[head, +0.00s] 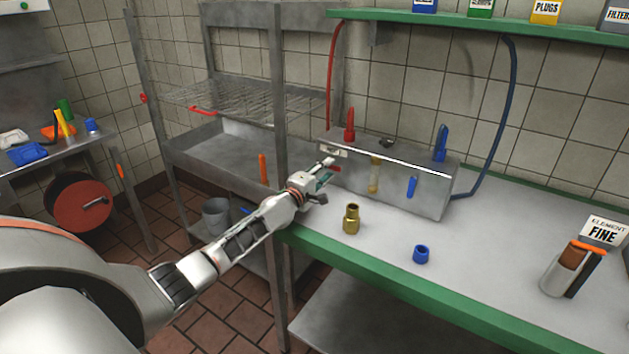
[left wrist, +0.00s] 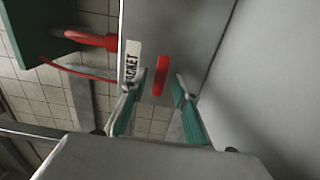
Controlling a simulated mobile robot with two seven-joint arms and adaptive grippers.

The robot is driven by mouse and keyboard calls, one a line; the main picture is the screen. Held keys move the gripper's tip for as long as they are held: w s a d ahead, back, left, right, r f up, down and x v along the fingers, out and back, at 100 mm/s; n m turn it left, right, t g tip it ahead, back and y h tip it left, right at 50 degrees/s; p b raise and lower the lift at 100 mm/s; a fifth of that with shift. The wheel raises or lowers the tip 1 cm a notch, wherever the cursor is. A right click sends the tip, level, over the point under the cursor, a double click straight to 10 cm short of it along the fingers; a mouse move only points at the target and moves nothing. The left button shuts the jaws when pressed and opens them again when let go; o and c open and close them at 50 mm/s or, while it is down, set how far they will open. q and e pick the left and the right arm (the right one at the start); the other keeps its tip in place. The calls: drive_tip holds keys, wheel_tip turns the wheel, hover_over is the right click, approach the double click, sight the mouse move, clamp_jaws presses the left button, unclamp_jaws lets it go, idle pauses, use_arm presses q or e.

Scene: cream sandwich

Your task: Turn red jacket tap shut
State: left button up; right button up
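The red jacket tap (left wrist: 161,75) is a short red lever on the front of the grey metal box (head: 400,190). It sits beside a white label (left wrist: 133,62) on which "JACKET" can be partly read. My left gripper (head: 324,171) is at the left end of the box front. In the left wrist view its two teal-padded fingers (left wrist: 160,88) are apart, with the red lever appearing between their tips. I cannot tell whether they touch it. My right gripper is not in view.
A brass fitting (head: 351,219) and a blue cap (head: 421,254) stand on the green-edged bench (head: 480,235) before the box. Red (head: 349,123) and blue (head: 441,143) upright fittings rise from the box top. A metal rack (head: 279,200) stands close to my left arm.

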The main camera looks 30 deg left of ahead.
use_arm(q)
drive_tip(key=shift+s+d, duration=0.15)
drive_tip(key=shift+s, duration=0.55)
drive_tip(key=s, duration=1)
drive_tip(key=shift+s+a, duration=0.1)
drive_tip(key=shift+a, duration=0.2)
